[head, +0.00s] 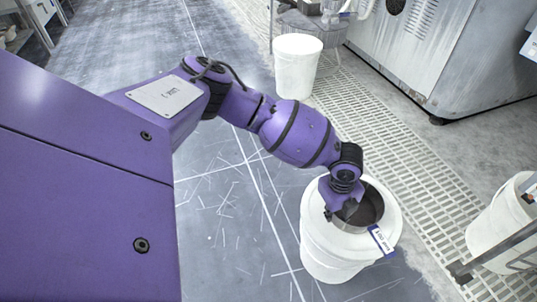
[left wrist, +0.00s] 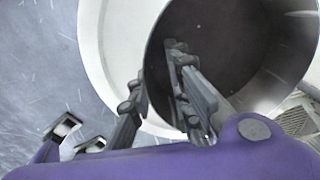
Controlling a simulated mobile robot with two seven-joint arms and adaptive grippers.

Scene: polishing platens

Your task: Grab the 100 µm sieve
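A round metal sieve (head: 369,212) sits in the top of a white bucket (head: 335,262) in the head view. A blue and white tag (head: 381,239) is at its near edge; its print is too small to read surely. My left gripper (head: 346,211) is at the sieve's left rim, pointing down. In the left wrist view the sieve (left wrist: 235,40) fills the upper right. There my left gripper (left wrist: 158,85) is open across the rim, one finger outside the wall and one inside, with a gap between them. The right gripper is not in view.
Another white bucket (head: 298,68) stands farther back, and one (head: 500,215) stands at the right by a metal frame. A large grey machine (head: 440,60) is at the back right. A floor grating (head: 400,150) runs beside the bucket.

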